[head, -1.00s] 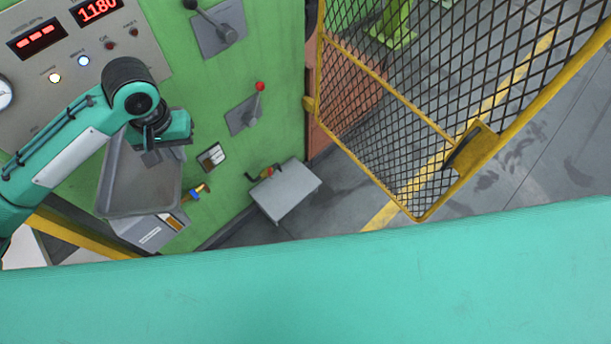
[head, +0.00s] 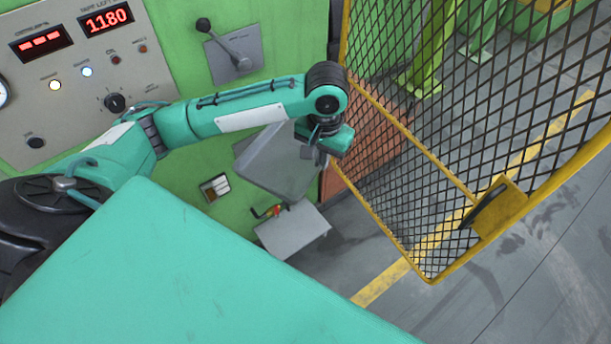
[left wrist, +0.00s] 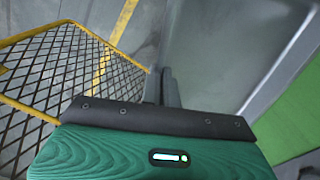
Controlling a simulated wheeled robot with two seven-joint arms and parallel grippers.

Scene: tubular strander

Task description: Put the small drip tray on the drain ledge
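The small drip tray (head: 277,168) is a grey, shallow tray. My left gripper (head: 314,155) is shut on its right edge and holds it tilted in the air, in front of the green machine panel. In the left wrist view the fingers (left wrist: 162,88) pinch the edge of the tray (left wrist: 225,45), which fills the upper right. The drain ledge (head: 292,232) is a small grey shelf low on the green panel, below the tray in the head view. My right gripper is not in view.
A yellow mesh guard (head: 430,150) stands close to the right of my left gripper. A control panel (head: 80,70) and a grey lever (head: 232,55) are on the machine at the left and above. Grey floor lies beyond the ledge.

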